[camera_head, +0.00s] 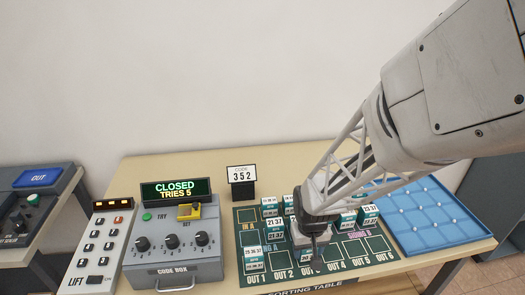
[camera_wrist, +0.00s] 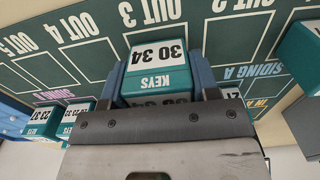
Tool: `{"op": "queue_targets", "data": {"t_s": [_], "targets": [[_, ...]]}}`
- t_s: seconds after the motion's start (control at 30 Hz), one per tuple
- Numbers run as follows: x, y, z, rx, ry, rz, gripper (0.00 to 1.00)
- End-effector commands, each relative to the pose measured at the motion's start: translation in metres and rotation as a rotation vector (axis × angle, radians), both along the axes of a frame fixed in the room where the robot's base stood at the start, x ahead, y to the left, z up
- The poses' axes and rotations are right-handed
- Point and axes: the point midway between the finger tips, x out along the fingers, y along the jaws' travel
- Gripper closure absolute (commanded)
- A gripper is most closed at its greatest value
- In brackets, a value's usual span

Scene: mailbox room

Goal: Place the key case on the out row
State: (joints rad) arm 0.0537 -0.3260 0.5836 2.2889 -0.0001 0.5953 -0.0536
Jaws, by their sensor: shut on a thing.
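My gripper (camera_head: 315,250) is over the front part of the sorting board, around OUT 3. In the wrist view my gripper (camera_wrist: 158,75) is shut on a teal key case (camera_wrist: 155,78) with a white label reading 30 34 and KEYS. The case is between the two fingers, close to the OUT 3 and OUT 2 squares. Whether it touches the board I cannot tell. In the head view my arm and gripper mostly hide it. The out row (camera_head: 356,249) runs along the board's front edge, with outlined squares labelled OUT 1 to OUT 6.
Another key case (camera_head: 252,260) stands at OUT 1, left of my gripper. Several more cases (camera_head: 275,231) stand behind, on the siding rows. A blue tray (camera_head: 435,215) is at right. The grey code box (camera_head: 172,252), reading CLOSED, is at left. The OUT 4 to OUT 6 squares look bare.

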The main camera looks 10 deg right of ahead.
Motion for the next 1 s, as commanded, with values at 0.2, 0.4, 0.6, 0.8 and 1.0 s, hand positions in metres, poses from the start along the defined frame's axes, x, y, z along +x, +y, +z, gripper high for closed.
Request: {"op": "queue_targets", "data": {"t_s": [0.2, 0.4, 0.6, 0.8, 1.0], "targets": [[0.0002, 0.0, -0.0001, 0.0, -0.001, 0.0, 0.7], [0.0001, 0.0, -0.0031, 0.0, 0.0, 0.0, 0.7], [0.0001, 0.0, -0.0032, 0.0, 0.0, 0.0, 0.19], [0.0001, 0.0, -0.0031, 0.0, 0.0, 0.0, 0.19], [0.0003, 0.0, -0.0002, 0.0, -0.001, 0.0, 0.19]]}}
